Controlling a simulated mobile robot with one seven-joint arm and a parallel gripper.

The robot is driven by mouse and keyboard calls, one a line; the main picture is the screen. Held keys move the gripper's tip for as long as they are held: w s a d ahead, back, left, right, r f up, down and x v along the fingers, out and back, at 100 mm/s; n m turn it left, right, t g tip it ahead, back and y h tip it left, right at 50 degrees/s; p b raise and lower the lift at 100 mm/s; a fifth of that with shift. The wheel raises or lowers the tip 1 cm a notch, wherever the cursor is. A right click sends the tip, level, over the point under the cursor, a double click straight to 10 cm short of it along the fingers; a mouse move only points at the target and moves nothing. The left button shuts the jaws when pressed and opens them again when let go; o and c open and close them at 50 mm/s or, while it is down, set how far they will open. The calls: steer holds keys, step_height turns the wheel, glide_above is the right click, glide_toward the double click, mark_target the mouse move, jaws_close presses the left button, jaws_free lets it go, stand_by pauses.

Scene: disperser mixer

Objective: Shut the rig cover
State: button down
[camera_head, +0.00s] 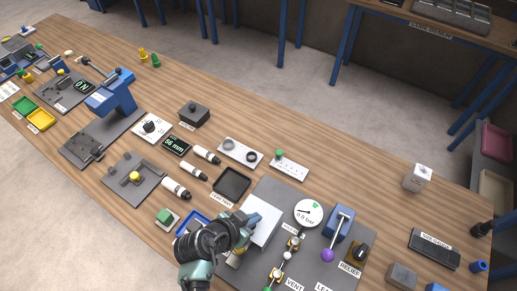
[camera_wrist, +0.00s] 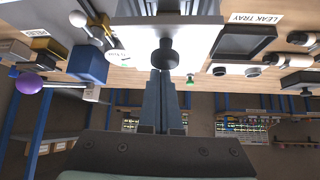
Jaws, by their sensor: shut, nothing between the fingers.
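The rig cover appears as a pale panel (camera_head: 264,221) on the dark rig plate (camera_head: 226,272) in the head view. In the wrist view the pale panel (camera_wrist: 120,40) spans the upper middle, with a round black knob (camera_wrist: 165,54) on it. The panel looks raised, but its exact angle is hard to tell. My gripper (camera_head: 250,220) is at the panel's left side in the head view. Its blue-grey fingers (camera_wrist: 164,74) are together, with nothing between them. Their tips overlap the knob's lower edge in the wrist view; I cannot tell whether they touch it.
Right of the cover are a round gauge (camera_head: 308,212), brass valve fittings (camera_head: 292,243) and a blue block with a purple-knobbed lever (camera_head: 327,255). The black leak tray (camera_head: 231,183) lies behind the gripper. A blue-rimmed tray (camera_head: 183,229) is left of my arm.

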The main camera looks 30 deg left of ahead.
mark_target(263, 207)
steer(key=w, duration=0.2)
steer(key=w+r, duration=0.1)
steer(key=shift+w+d, duration=0.3)
steer(key=shift+d, duration=0.1)
steer(key=b+v, duration=0.1)
steer(key=v, duration=0.9)
steer(key=shift+s+b, duration=0.2)
steer(key=shift+b, duration=0.2)
steer(key=shift+a+f, duration=0.1)
steer(key=shift+f, duration=0.05)
